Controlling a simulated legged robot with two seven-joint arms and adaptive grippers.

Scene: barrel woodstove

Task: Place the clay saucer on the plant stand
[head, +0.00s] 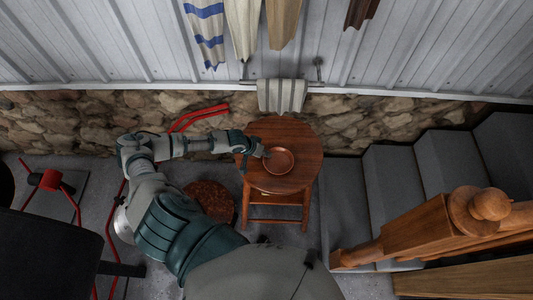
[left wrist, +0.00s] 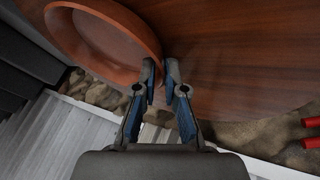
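The clay saucer (head: 279,161) is a round, reddish-brown shallow dish. My left gripper (head: 264,152) is just left of the saucer over the stand top. In the left wrist view the saucer (left wrist: 100,38) is at the upper left, and the stand top (left wrist: 240,60) fills the upper right. The two fingertips (left wrist: 160,76) are a small gap apart with nothing between them, beside the saucer's rim; contact cannot be told. My right gripper is not in view.
A stone wall (head: 345,115) and a striped towel (head: 282,96) are behind the stand. Grey stairs (head: 395,175) with a wooden railing (head: 430,235) are at right. A red-brown round object (head: 208,200) is at lower left, near red metal bars (head: 200,115).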

